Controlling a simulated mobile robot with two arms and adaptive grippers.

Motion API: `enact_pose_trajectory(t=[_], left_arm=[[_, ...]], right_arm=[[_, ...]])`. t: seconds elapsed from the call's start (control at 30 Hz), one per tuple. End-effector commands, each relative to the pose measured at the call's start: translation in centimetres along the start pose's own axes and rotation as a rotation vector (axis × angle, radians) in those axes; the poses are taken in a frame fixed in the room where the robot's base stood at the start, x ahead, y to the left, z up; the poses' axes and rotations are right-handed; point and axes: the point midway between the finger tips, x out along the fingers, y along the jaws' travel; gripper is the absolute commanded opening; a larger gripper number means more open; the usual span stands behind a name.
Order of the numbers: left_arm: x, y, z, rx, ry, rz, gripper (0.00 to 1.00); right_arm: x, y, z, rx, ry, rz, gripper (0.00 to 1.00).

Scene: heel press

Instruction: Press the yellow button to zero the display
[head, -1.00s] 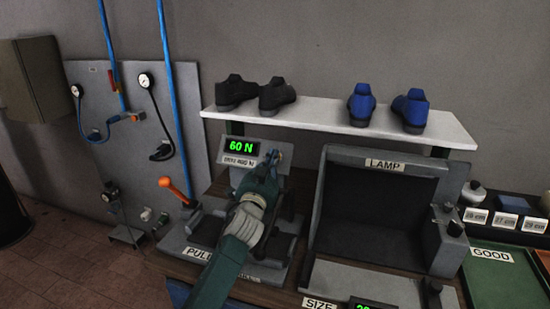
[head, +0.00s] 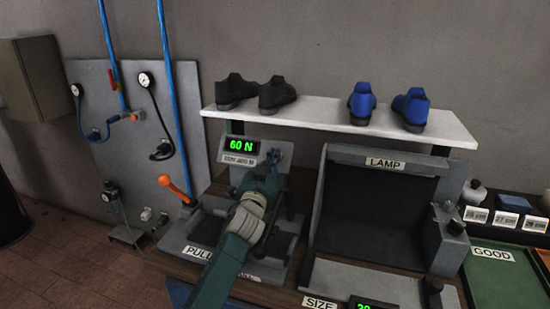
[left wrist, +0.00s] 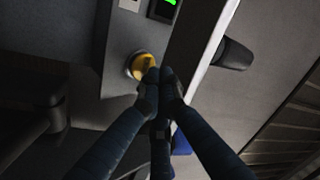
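The yellow button (left wrist: 142,66) sits on a grey panel in the left wrist view, partly covered by my fingertips at its lower right. My left gripper (left wrist: 160,76) has its fingers drawn together with nothing between them. The fingertips overlap the button's edge in this view; I cannot tell whether they touch it. In the head view my left gripper (head: 272,156) is at the panel right of the display (head: 241,146), which reads 60 N in green. The button is hidden behind the gripper there. My right gripper is not in view.
A white shelf (head: 320,119) with dark shoes and blue shoes stands above the panel. A lamp box (head: 372,210) is to the right of my left arm. An orange-handled lever (head: 174,188) is to the left.

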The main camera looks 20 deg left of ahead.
Motion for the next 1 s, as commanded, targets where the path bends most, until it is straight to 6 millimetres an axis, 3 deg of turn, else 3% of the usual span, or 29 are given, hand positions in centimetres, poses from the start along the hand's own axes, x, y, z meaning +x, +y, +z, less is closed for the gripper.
enact_pose_trajectory(t=[1.0], left_arm=[[0.64, 0.52, 0.50, 0.000, 0.000, 0.000, 0.00]], right_arm=[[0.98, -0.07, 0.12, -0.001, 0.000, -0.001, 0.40]])
